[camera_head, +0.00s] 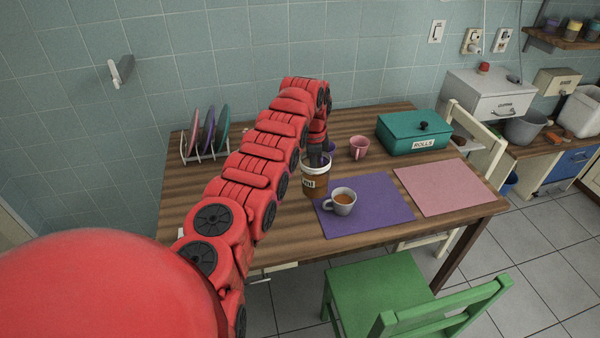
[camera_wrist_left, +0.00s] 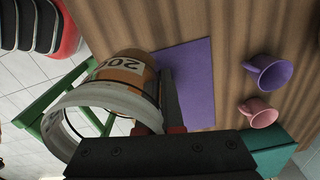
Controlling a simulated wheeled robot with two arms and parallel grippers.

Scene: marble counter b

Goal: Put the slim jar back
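The jar (camera_head: 315,184) is amber-brown with a white rim and a pale label. It stands upright in the head view, just left of the purple mat; whether its base touches the table is unclear. In the left wrist view the jar (camera_wrist_left: 128,72) is close up, its label partly readable, its white ring near the camera. My left gripper (camera_head: 318,158) reaches down at the jar's top. In the wrist view one dark finger lies along the jar's wall and another dark part shows through the ring. I cannot tell whether the fingers press on it. My right gripper is not in view.
A cup of coffee (camera_head: 343,203) stands on the purple mat (camera_head: 385,212), close right of the jar. A purple mug (camera_wrist_left: 268,73) and pink mug (camera_head: 359,148) stand behind. A teal rolls box (camera_head: 410,133), plate rack (camera_head: 205,153) and pink mat (camera_head: 445,187) share the table.

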